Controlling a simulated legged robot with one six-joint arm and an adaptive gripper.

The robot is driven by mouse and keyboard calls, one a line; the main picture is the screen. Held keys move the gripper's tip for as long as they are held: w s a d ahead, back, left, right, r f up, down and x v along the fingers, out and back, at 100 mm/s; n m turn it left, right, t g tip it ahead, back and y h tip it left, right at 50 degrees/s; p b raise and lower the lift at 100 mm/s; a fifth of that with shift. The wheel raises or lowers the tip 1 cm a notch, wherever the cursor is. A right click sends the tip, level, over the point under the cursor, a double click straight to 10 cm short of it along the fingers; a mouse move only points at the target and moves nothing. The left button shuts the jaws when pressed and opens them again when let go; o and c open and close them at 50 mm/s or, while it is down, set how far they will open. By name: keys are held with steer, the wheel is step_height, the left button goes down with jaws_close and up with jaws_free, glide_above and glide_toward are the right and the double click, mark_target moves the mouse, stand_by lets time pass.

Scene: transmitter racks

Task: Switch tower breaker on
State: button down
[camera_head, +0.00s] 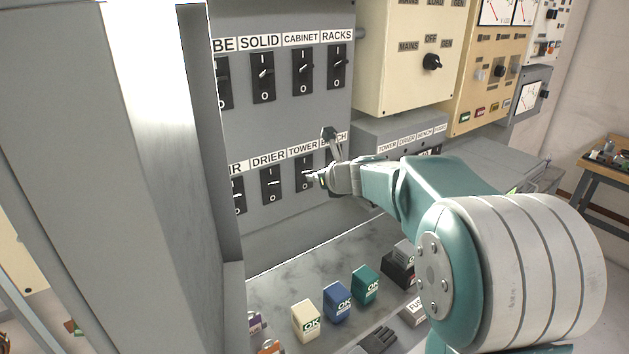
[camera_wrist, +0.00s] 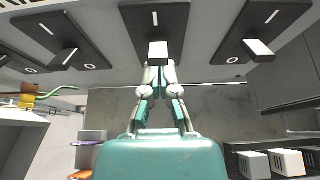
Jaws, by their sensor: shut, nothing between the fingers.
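The tower breaker (camera_head: 304,171) is a black switch under the TOWER label in the lower row of the grey panel. My gripper (camera_head: 316,177) is at its right side, with the fingertips close in front of its lower half. In the wrist view, my gripper (camera_wrist: 158,68) is shut and empty, its fingertips at the light-ended lever of the middle breaker (camera_wrist: 154,22). The I mark shows above that lever; the lower part is hidden behind lever and fingers. I cannot tell whether the fingertips touch the lever.
The drier breaker (camera_head: 270,185) is to the left; the bench breaker is mostly hidden by my gripper. A breaker row with the racks breaker (camera_head: 336,66) is above. Below, a shelf holds several small boxes, including a blue box (camera_head: 337,301). A tall grey panel edge (camera_head: 222,150) stands left.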

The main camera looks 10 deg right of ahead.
steer(key=shift+r, duration=0.4)
steer(key=v, duration=1.1)
steer(key=shift+s+d+f, duration=0.2)
steer(key=shift+s+f, duration=0.05)
steer(key=shift+s, duration=0.15)
steer(key=s+a+f+n+g, duration=0.2)
steer(key=s+a+n, duration=0.2)
steer(key=s+n, duration=0.35)
steer(key=s+a+f+n+g, duration=0.1)
steer(key=s+a+n+g, duration=0.15)
steer(key=s+n, duration=0.55)
steer(key=s+d+f+n+g+h, duration=0.1)
steer(key=s+f+n+h, duration=0.3)
steer(key=s+n, duration=0.8)
step_height(320, 180, down, 2)
steer(key=d+n, duration=0.1)
steer(key=n, duration=0.3)
steer(key=shift+s+g+h, duration=0.35)
steer(key=shift+s+h, duration=0.05)
